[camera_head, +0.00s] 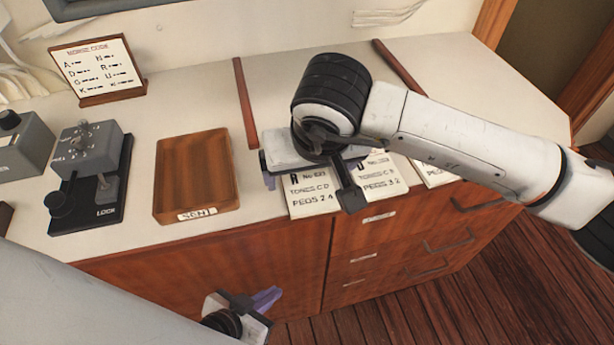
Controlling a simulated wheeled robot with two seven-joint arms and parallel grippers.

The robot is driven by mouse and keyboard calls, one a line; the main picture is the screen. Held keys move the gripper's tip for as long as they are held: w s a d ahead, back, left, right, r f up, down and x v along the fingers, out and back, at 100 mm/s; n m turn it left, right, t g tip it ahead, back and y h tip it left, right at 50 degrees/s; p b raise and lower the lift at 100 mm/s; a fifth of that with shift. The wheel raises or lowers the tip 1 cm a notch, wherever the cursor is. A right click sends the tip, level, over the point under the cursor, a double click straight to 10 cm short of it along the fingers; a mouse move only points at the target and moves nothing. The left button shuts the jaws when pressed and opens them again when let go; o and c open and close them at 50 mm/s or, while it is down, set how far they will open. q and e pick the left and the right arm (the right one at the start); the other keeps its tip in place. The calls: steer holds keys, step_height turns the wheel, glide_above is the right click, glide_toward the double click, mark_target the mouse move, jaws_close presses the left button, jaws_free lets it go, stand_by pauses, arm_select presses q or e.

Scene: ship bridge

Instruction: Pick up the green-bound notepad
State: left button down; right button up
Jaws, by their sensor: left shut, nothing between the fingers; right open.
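Three white written cards or pads lie side by side on the white counter: a left one (312,200), a middle one (385,183) and a right one (436,176). Their top edges are hidden behind my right gripper and arm, so no green binding shows and I cannot tell which is the green-bound notepad. My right gripper (309,180) is open over the left pad, one finger past its left side and the other near its right edge. I see nothing held in it. My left gripper (262,301) is shut and empty, low before the cabinet front.
A brown wooden tray (197,213) labelled SENT lies left of the pads. Farther left are a grey device on a black base (92,160) and a Morse code sign (97,67). Wooden strips (246,103) divide the counter. Drawers with handles (450,243) are below.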

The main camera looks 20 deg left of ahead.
steer(key=shift+f, duration=0.2)
stand_by(0.5)
steer(key=c, duration=1.1)
steer(key=shift+r, duration=0.15)
